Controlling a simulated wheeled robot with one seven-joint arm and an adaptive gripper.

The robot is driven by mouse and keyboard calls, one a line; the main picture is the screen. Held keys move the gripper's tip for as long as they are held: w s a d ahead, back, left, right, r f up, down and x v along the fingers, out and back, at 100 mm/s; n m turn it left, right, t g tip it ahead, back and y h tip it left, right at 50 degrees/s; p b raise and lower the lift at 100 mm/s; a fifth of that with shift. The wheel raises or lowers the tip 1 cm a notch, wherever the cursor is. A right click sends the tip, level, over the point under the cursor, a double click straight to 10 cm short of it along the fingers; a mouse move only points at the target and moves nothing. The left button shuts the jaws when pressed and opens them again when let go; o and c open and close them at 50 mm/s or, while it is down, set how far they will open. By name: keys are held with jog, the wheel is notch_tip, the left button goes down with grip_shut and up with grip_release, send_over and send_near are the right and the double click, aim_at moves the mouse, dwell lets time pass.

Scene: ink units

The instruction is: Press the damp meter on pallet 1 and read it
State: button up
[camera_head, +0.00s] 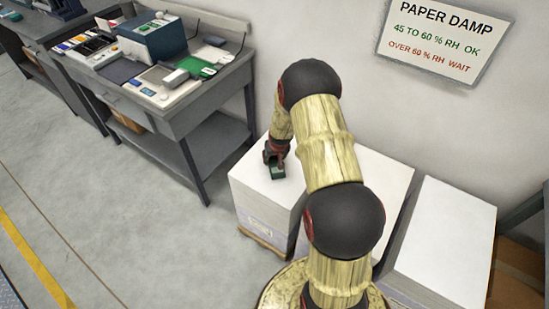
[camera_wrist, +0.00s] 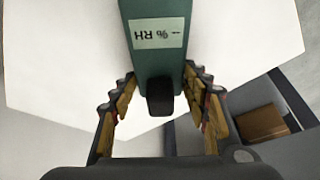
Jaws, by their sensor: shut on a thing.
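The damp meter (camera_head: 278,173) is a small dark green box at the top of the left white paper stack (camera_head: 248,172). In the wrist view the meter (camera_wrist: 158,58) shows a pale display, upside down, with dashes and "% RH" and no number. A black block sits at its near end. My gripper (camera_head: 274,155) points down over the stack. In the wrist view its fingers (camera_wrist: 161,80) are shut on the meter's sides. I cannot tell whether the meter touches the paper. No pallet number is readable.
A wall sign (camera_head: 444,38) reads 45 to 60 % RH OK, over 60 % RH wait. More white paper (camera_head: 385,185) lies behind my arm, and another stack (camera_head: 447,235) stands at right. A grey bench (camera_head: 165,120) with boxes and tools stands at left. The floor before it is clear.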

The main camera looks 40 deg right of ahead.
jog(key=shift+f+b, duration=0.4)
jog(key=shift+f, duration=0.1)
dwell(1.2)
jog(key=shift+r, duration=0.15)
jog(key=shift+r+p, duration=2.45)
jog(key=shift+r, duration=1)
